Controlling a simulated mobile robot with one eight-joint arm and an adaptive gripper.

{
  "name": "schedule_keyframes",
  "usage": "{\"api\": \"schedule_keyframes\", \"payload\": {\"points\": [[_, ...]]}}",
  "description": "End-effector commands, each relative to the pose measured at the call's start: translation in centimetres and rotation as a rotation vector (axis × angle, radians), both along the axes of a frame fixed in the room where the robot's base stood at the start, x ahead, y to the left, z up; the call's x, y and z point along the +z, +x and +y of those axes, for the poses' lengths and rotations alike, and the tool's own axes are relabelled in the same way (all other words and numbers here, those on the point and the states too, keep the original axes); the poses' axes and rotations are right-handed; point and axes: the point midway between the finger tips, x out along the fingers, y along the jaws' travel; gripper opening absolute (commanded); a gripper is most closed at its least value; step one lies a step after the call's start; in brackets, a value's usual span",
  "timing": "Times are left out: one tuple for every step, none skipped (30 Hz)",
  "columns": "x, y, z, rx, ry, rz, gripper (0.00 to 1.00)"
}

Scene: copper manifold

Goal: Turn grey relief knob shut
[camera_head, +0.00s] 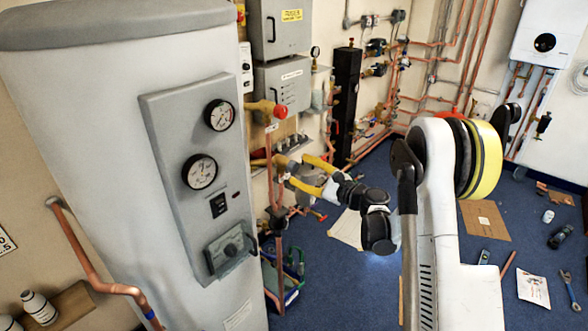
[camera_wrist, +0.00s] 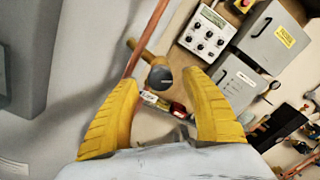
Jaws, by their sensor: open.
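The grey relief knob (camera_wrist: 160,79) is a round dark-grey cap on the end of a brass fitting (camera_wrist: 140,54) beside a copper pipe. In the wrist view it lies between and beyond the fingertips of my gripper (camera_wrist: 161,76). My gripper is open, with one yellow finger on each side and nothing between them that I can see held. In the head view my gripper (camera_head: 298,169) points left toward the pipework beside the tank, and the grey knob (camera_head: 281,163) appears just ahead of its tips. I cannot tell whether a finger touches it.
A large grey tank (camera_head: 60,140) with a gauge panel (camera_head: 192,190) stands at the left. A red knob (camera_head: 280,111) sits on brass above. Grey cabinets (camera_head: 283,85) hang behind. A toolbox (camera_head: 285,275) stands below. Tools and cardboard (camera_head: 484,220) lie on the blue floor.

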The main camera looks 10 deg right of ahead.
Motion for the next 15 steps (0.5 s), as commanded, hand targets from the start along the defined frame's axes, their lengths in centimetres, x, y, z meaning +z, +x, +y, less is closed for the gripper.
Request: {"api": "schedule_keyframes", "payload": {"points": [[-0.1, 0.6, 0.6, 0.003, 0.0, 0.0, 0.55], [-0.1, 1.0, 0.8, 0.003, 0.0, 0.0, 0.55], [-0.1, 1.4, 1.0, 0.001, -0.001, -0.001, 0.55], [-0.1, 1.6, 1.2, 0.001, -0.001, -0.001, 0.55], [-0.1, 1.8, 1.4, 0.001, -0.001, -0.001, 0.55], [0.0, 2.0, 1.5, 0.001, -0.001, -0.001, 0.55], [0.0, 2.1, 1.6, 0.001, -0.001, -0.001, 0.55], [0.0, 2.2, 1.7, 0.001, -0.001, -0.001, 0.55], [0.0, 2.3, 1.7, 0.001, -0.001, 0.0, 0.55], [0.0, 2.3, 1.7, 0.001, -0.001, 0.0, 0.55], [0.0, 2.3, 1.7, 0.001, -0.001, 0.0, 0.55], [0.0, 2.3, 1.7, 0.001, -0.001, 0.0, 0.55], [0.0, 2.3, 1.7, 0.001, -0.001, 0.0, 0.55], [0.0, 2.3, 1.7, 0.001, -0.001, 0.0, 0.55], [0.0, 2.3, 1.7, 0.001, -0.001, 0.0, 0.55]]}}
